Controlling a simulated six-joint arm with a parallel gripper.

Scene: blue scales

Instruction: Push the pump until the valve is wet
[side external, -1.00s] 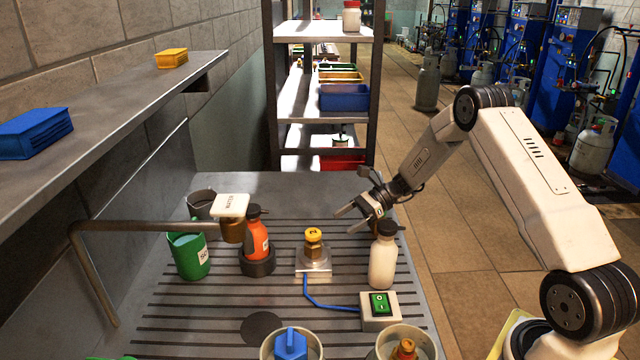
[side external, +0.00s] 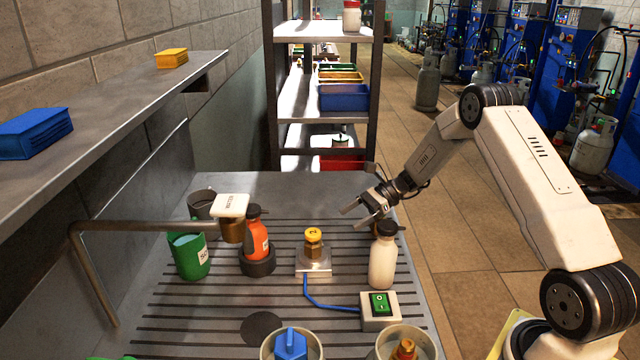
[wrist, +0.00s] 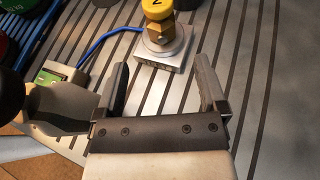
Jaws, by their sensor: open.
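The valve (side external: 313,246), brass with a yellow cap, stands upright on a small metal plate on the slotted bench; the wrist view shows it too (wrist: 158,38). A white block marked WATER (side external: 230,205) sits over a brass outlet at the end of a bent metal pipe, left of the valve. I cannot tell for certain which thing is the pump. My gripper (side external: 357,217) is open and empty, above the bench to the right of and behind the valve. In the wrist view its two fingers (wrist: 160,66) stand apart, pointing toward the valve's plate.
A white bottle (side external: 383,262) stands close below my gripper. An orange bottle (side external: 257,240) and green cup (side external: 188,256) stand left. Two round containers are at the front.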

